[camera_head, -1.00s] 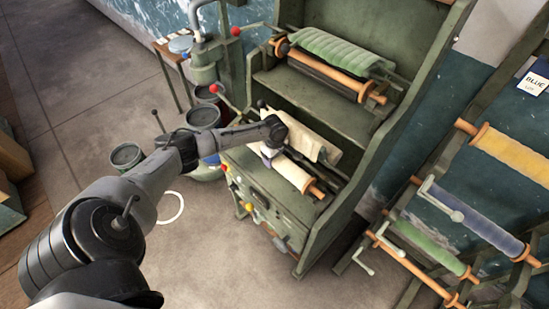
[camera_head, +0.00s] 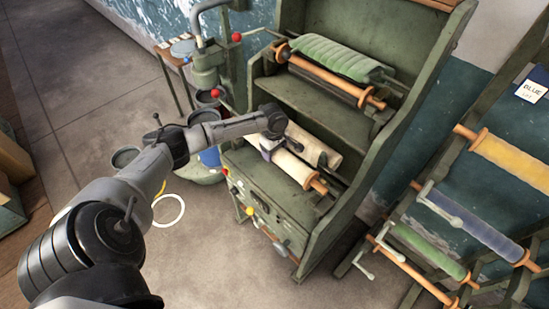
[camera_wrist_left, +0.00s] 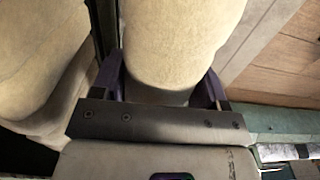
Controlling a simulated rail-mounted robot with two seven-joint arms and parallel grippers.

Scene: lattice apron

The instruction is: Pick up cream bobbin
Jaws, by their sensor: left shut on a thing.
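The cream bobbin (camera_head: 296,170) is a pale roll with an orange wooden end. It lies at the lower shelf of the green cabinet in the head view. My left gripper (camera_head: 269,151) is at the roll's left part, with its purple fingers on it. In the left wrist view, the cream roll (camera_wrist_left: 180,45) fills the space between the two fingers (camera_wrist_left: 163,88), one on each side, and the gripper is shut on it. The palm side of the roll is hidden. My right gripper is not in view.
A second cream roll (camera_head: 312,146) lies just behind, close to the gripper. The green cabinet (camera_head: 415,85) has a tall side panel and holds a green roll (camera_head: 335,57) above. A rack with yellow (camera_head: 515,160), blue and green rolls stands right. Red-knobbed levers (camera_head: 215,92) stick out left.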

